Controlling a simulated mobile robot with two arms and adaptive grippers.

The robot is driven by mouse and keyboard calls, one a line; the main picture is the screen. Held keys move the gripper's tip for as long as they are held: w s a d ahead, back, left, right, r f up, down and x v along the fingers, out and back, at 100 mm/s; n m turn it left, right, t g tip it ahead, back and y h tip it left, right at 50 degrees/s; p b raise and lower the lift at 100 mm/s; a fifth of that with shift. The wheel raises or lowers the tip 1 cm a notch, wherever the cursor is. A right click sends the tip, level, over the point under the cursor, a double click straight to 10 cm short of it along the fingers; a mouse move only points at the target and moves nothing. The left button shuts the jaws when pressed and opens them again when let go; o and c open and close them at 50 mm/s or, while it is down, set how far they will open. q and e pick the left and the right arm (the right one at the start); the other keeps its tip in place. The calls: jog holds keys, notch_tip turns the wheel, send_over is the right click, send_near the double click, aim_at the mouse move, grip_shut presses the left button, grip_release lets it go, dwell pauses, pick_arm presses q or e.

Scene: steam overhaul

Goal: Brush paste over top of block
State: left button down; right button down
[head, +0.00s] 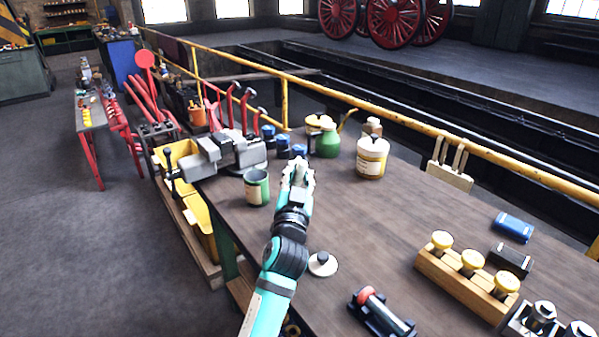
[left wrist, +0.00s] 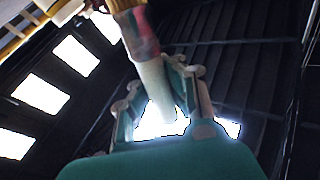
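My left gripper (head: 298,172) is above the workbench, among the jars, with its arm reaching up from the bottom of the head view. In the left wrist view the left gripper (left wrist: 163,90) has its fingers around a brush (left wrist: 152,78) with a pale handle, a reddish band and tan bristles at the top edge. In the head view the brush cannot be made out. An open green tin (head: 257,188) with a pale label stands just left of the gripper. A grey vise (head: 228,152) is behind it; I cannot tell which thing is the block. My right gripper is out of view.
Blue-capped jars (head: 283,147), a green can (head: 328,143) and a cream yellow-labelled jar (head: 371,158) stand beyond the gripper. A wooden rack (head: 452,278) with yellow-topped pieces is at right. The middle of the workbench (head: 375,225) is clear. A yellow rail (head: 420,125) runs behind.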

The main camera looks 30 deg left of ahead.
pick_arm(q)
jog(key=shift+r+p, duration=1.8)
jog(key=shift+r, duration=0.6)
jog(key=shift+f, duration=0.1)
